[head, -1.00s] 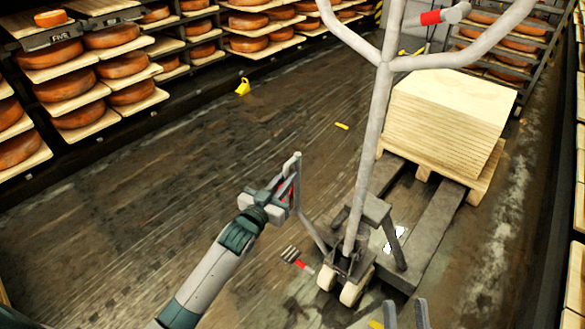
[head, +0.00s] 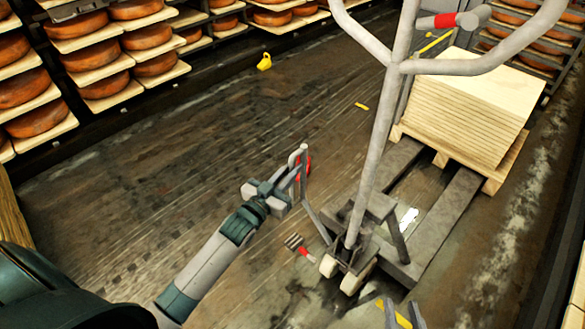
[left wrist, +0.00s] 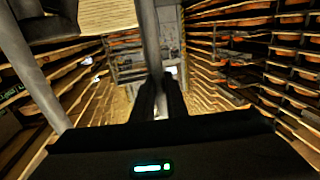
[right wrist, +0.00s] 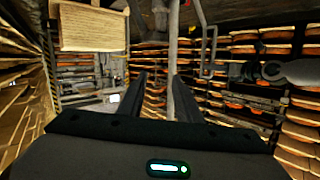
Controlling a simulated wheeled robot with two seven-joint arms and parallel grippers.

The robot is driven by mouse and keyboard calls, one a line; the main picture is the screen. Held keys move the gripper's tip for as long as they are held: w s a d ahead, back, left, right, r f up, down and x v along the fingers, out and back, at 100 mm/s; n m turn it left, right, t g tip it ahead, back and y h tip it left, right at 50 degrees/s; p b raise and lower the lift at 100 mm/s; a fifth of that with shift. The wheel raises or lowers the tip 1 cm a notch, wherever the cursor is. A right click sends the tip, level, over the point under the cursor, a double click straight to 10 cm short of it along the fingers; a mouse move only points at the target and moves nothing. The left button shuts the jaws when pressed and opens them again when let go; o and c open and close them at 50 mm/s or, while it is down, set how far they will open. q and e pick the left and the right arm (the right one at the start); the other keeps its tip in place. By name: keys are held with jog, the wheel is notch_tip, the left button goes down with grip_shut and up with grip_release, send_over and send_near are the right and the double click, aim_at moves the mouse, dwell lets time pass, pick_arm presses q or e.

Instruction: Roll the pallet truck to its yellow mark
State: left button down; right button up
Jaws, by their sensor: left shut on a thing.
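The grey pallet truck (head: 383,170) stands upright at right of centre in the head view. Its forks lie under a wooden pallet. My left gripper (head: 292,193) is shut on a thin grey side bar (head: 304,152) left of the truck's pole; the left wrist view shows a grey post (left wrist: 149,40) between its fingers. My right gripper (head: 403,315) is open at the bottom edge; in the right wrist view nothing is clearly between its fingers (right wrist: 157,92). A small yellow strip (head: 361,106) lies on the floor ahead. Another yellow piece shows by my right fingertips, partly hidden.
Boards (head: 468,95) are stacked on the wooden pallet (head: 500,180). Racks of cheese wheels (head: 125,70) line the left and back. A yellow jug-like object (head: 264,62) stands on the floor.

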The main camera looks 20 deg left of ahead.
pick_arm(q)
jog(key=c, duration=1.8)
grip_release()
jog(key=shift+o, duration=0.2)
jog(key=shift+s, duration=0.15)
